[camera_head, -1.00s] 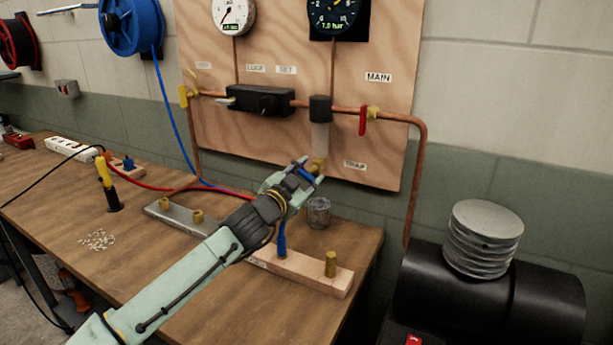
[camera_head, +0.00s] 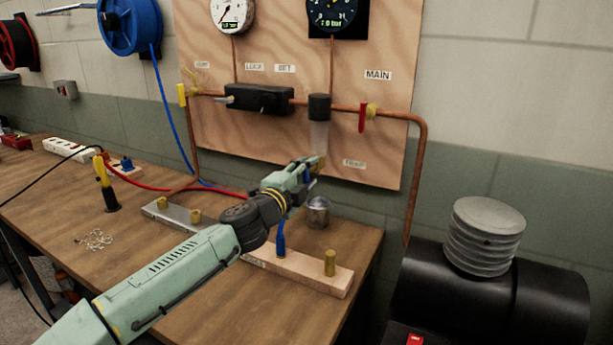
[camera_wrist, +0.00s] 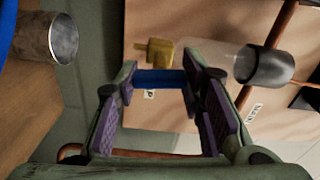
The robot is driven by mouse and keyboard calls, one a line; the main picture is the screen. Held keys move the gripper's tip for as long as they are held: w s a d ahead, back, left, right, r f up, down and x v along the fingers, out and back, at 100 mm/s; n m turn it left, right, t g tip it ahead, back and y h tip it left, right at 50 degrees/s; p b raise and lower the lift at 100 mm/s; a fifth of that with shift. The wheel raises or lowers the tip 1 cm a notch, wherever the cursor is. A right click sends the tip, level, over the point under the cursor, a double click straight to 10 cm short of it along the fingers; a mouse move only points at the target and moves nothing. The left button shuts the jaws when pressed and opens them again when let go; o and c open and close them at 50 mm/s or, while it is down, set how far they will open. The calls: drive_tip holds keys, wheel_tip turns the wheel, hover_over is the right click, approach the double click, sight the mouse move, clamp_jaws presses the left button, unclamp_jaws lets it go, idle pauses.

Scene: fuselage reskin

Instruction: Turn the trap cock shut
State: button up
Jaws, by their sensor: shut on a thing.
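The trap cock has a brass body (camera_wrist: 160,52) under the clear trap bowl (camera_head: 320,138), which hangs from a black cap on the copper line. Its blue lever (camera_wrist: 160,79) lies across between my fingertips in the wrist view. My gripper (camera_head: 311,168) is at the cock, left of the TRAP label (camera_head: 354,163), and is shut on the lever. In the wrist view, my gripper (camera_wrist: 162,92) has a finger at each end of the lever. In the head view my fingers hide most of the lever and cock.
A small grey cup (camera_head: 318,212) stands on the bench (camera_head: 190,265) just below my gripper. The red main lever (camera_head: 362,118) and copper pipe are to the right.

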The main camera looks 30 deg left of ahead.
drive_tip(key=shift+m, duration=1)
drive_tip(key=o, duration=1.2)
drive_tip(key=shift+c, duration=0.2)
drive_tip(key=s, duration=0.7)
drive_tip(key=shift+s+d, duration=0.25)
drive_tip(key=shift+s+f, duration=0.1)
drive_tip(key=shift+f, duration=0.05)
